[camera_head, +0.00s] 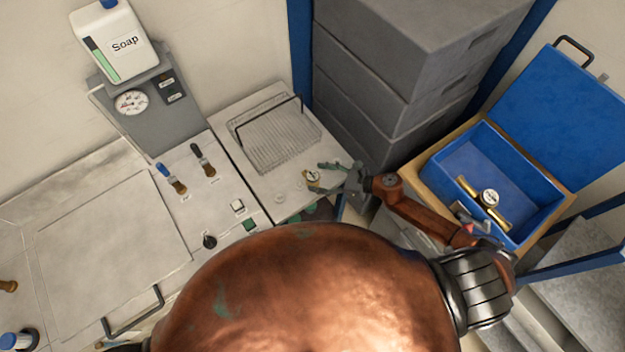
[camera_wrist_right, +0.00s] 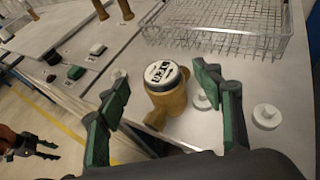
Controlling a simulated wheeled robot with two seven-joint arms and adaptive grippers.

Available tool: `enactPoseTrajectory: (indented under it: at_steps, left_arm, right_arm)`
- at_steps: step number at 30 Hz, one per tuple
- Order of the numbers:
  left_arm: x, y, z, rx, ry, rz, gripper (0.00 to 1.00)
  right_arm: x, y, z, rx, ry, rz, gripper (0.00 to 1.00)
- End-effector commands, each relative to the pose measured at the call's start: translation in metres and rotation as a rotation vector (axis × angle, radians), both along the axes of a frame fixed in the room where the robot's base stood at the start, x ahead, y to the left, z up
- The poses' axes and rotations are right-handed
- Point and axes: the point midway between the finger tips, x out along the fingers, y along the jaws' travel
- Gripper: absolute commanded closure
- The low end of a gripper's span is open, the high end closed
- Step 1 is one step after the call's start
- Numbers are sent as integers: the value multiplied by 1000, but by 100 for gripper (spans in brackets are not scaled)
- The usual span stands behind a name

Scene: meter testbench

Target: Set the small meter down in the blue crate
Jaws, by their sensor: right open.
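The small meter (camera_head: 312,178) is a brass body with a round white dial, standing on the pale bench top beside the wire rack. In the right wrist view the small meter (camera_wrist_right: 163,98) stands between my right gripper's green-padded fingers (camera_wrist_right: 160,104), with gaps on both sides. My right gripper (camera_head: 322,177) is open around it in the head view. The blue crate (camera_head: 548,212) is at the right with its lid open. It holds another, longer brass meter (camera_head: 488,198). My left gripper (camera_wrist_right: 40,148) shows small at the lower left of the right wrist view, its fingers apart and empty.
The wire rack (camera_head: 277,139) lies just behind the small meter. Small white round pieces (camera_wrist_right: 267,116) sit on the bench near it. Stacked grey boxes (camera_head: 400,75) stand between bench and crate. A soap jug (camera_head: 115,45) stands at the back left.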

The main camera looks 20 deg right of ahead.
Motion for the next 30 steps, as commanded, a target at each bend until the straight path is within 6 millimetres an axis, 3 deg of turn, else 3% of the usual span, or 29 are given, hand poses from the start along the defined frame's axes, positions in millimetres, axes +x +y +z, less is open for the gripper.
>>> enactPoseTrajectory:
  at_steps: [6,15,30]
  left_arm:
    - [0,0,13,0,-1,0,60]
    - [0,0,12,0,0,0,60]
    - [-1,0,12,0,1,0,60]
  right_arm:
    - [18,20,-9,4,1,-2,40]
    - [20,23,-12,2,1,-2,40]
    - [20,23,-12,3,2,-2,74]
